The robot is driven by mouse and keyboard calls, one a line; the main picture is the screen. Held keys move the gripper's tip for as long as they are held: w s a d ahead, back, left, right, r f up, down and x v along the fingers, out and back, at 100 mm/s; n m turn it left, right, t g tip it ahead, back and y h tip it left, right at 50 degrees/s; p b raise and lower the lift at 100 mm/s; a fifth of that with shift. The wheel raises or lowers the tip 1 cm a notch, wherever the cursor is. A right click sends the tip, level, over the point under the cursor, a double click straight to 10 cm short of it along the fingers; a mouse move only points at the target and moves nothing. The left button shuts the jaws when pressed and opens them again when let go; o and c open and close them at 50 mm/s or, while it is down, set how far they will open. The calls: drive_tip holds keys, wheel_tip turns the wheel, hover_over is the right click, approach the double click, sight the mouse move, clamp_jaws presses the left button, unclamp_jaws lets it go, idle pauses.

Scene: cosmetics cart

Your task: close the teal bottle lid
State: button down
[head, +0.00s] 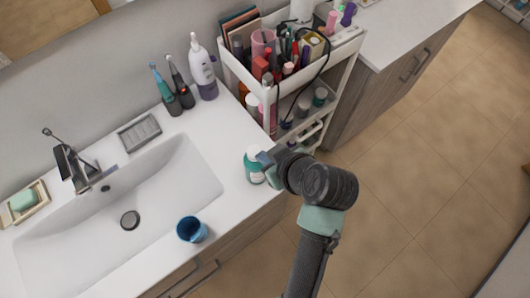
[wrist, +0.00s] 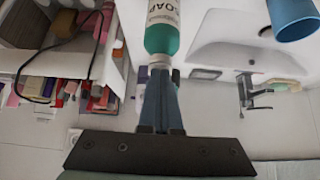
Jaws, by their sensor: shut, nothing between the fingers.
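The teal bottle (head: 252,176) with a white label stands upright on the right front part of the white counter. In the wrist view the teal bottle (wrist: 162,40) appears upside down at the top centre, with a pale lid end (wrist: 157,60) toward my fingers. My gripper (head: 262,158) is at the upper right side of the bottle, at about lid height. In the wrist view my gripper (wrist: 159,72) has its fingers together and empty, with the tips at the lid end. They partly hide the lid, so I cannot tell whether they touch it or how far it is closed.
A blue cup (head: 191,230) stands left of the bottle near the counter's front edge. The sink (head: 80,235) lies further left. A white cart (head: 342,50) full of cosmetics stands behind my gripper.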

drive_tip(key=shift+s+d+f+b, duration=0.1)
drive_tip(key=shift+s+f+b, duration=0.1)
drive_tip(key=shift+f, duration=0.25)
drive_tip(key=shift+s+f+b, duration=0.15)
drive_tip(key=shift+f+b, duration=0.05)
drive_tip(key=shift+f, duration=0.2)
drive_tip(key=shift+r, duration=0.15)
